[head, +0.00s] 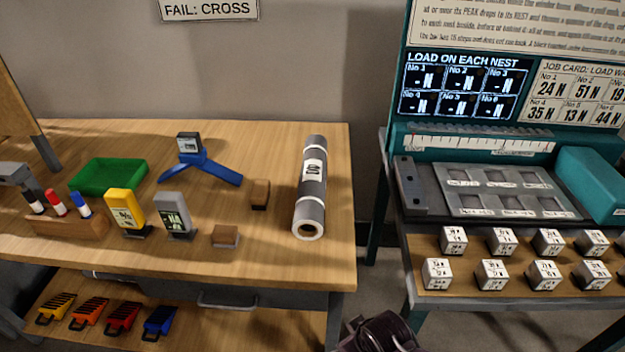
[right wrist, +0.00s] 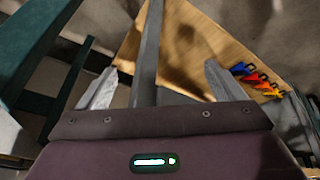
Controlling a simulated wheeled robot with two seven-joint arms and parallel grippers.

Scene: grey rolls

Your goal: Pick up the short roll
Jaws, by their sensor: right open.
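One grey roll (head: 313,172) with pale bands and a white label lies on the right part of the wooden table, its open hollow end facing me. No second roll shows to compare its length. My right gripper (head: 380,338) shows only in part at the bottom of the head view, below and to the right of the roll and in front of the table. In the right wrist view its two fingers (right wrist: 160,86) are spread apart, with nothing seen held between them. I cannot make out the roll in that view. My left gripper is not in view.
The wooden table (head: 275,262) also holds a green tray (head: 108,175), a blue stand (head: 205,168), yellow and grey boxes and two small brown blocks (head: 260,193). A lower shelf carries coloured items (head: 160,321). A teal bench (head: 425,222) with several white cubes stands right, across a gap.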

